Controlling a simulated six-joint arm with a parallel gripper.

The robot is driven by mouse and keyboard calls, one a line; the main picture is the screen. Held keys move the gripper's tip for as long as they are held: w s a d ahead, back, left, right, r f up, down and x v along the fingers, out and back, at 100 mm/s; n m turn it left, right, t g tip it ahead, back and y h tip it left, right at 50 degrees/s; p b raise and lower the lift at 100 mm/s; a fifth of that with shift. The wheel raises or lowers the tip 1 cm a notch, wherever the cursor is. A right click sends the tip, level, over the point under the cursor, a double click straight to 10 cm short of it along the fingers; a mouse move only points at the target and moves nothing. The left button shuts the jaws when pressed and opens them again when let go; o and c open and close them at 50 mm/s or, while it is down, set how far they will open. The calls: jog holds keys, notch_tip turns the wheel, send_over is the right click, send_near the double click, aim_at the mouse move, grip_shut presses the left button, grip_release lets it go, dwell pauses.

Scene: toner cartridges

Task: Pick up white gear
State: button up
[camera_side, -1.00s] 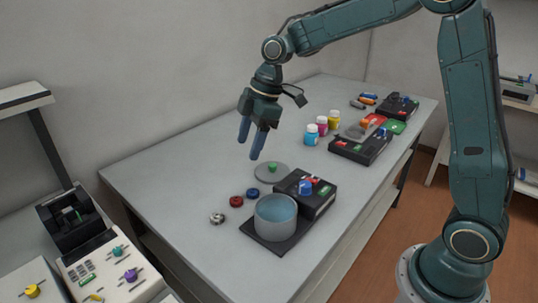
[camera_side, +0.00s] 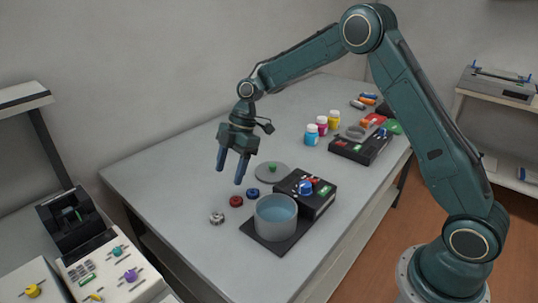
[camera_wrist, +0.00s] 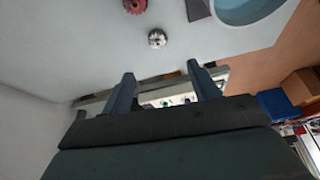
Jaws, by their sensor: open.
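A small whitish-silver gear (camera_side: 217,218) lies on the table, nearest the left end in the side view. It also shows at the upper middle of the wrist view (camera_wrist: 157,39). My gripper (camera_side: 230,176) is open and empty, fingers pointing down, above the table and up from the gear in the side picture. Its two fingers also show apart in the wrist view (camera_wrist: 163,80). A red gear (camera_side: 236,201) and a blue gear (camera_side: 252,192) lie in a row beside the whitish one. Nothing hides the whitish gear.
A grey tub with blue liquid (camera_side: 276,211) stands on a black base right of the gears. A black box with a blue knob (camera_side: 318,203) adjoins it. A grey disc with a green knob (camera_side: 272,172) lies behind. Small bottles (camera_side: 322,125) stand farther back. The table's left end is clear.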

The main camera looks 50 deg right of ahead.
send_near(217, 215)
jog(key=x, duration=0.3)
jog(key=shift+s, duration=0.2)
jog(key=shift+f, duration=0.15)
jog(key=shift+a+f, duration=0.1)
jog(key=shift+w+x, duration=0.15)
jog(key=shift+x, duration=1.1)
jog(key=shift+w+x, duration=0.15)
jog(key=shift+x, duration=1.1)
jog(key=c, duration=1.1)
